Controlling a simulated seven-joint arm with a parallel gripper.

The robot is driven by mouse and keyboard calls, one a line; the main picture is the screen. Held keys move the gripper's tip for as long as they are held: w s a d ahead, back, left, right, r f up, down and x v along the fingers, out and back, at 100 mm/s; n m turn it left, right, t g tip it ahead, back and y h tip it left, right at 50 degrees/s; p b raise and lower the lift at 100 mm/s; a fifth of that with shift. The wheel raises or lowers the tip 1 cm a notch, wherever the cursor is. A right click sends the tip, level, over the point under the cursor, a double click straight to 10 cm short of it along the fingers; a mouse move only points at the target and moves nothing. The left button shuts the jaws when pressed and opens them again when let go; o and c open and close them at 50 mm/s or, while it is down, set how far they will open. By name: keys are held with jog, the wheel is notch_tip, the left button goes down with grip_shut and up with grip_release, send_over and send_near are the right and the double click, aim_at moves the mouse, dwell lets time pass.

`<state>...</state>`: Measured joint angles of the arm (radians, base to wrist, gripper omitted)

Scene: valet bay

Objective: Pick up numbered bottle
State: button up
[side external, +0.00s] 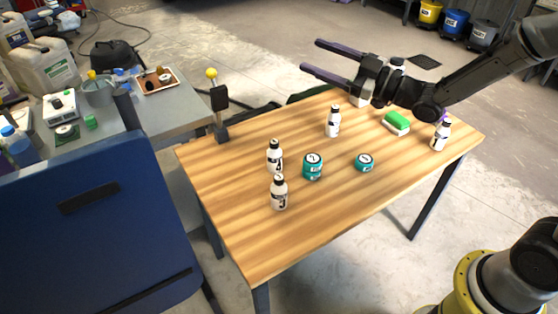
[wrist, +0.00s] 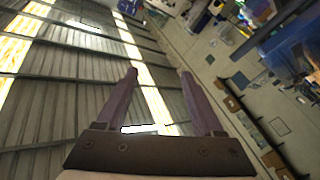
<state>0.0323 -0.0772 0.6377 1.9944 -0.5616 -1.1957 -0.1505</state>
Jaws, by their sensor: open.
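Several white bottles with black caps and dark markings stand upright on the wooden table (side external: 235,231). One bottle (side external: 279,193) with a dark number that looks like a 3 is at the front. A bottle (side external: 275,158) whose mark looks like a 4 is just behind it. Another bottle (side external: 333,122) stands near the back middle, and one (side external: 441,136) near the right edge; their marks are too small to read. My gripper (side external: 311,55) is open and empty, raised above the table's back edge. In the wrist view my gripper (wrist: 157,72) has its fingers apart, facing the ceiling and wall.
Teal round containers (side external: 313,167) (side external: 364,162) stand mid-table. A green-topped sponge-like block (side external: 396,122) lies at the right. A dark stand with a yellow ball (side external: 220,105) is at the left corner. A blue panel (side external: 90,230) is at front left. The front right tabletop is clear.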

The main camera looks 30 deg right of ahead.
notch_tip(320, 180, down, 15)
jog(key=s+a+g+y, duration=0.2)
jog(key=a+y, duration=0.1)
jog(key=y, duration=0.1)
jog(key=m+g+h, duration=0.1)
jog(key=m+h, duration=0.1)
jog(key=m, duration=0.1)
send_near(275, 177)
jog(key=d+f, duration=0.1)
jog(key=shift+s+f, duration=0.2)
jog(key=shift+r+x, duration=0.15)
jog(key=shift+x, duration=3.15)
jog(key=shift+r+x, duration=0.2)
jog(key=shift+x, duration=3.1)
grip_shut()
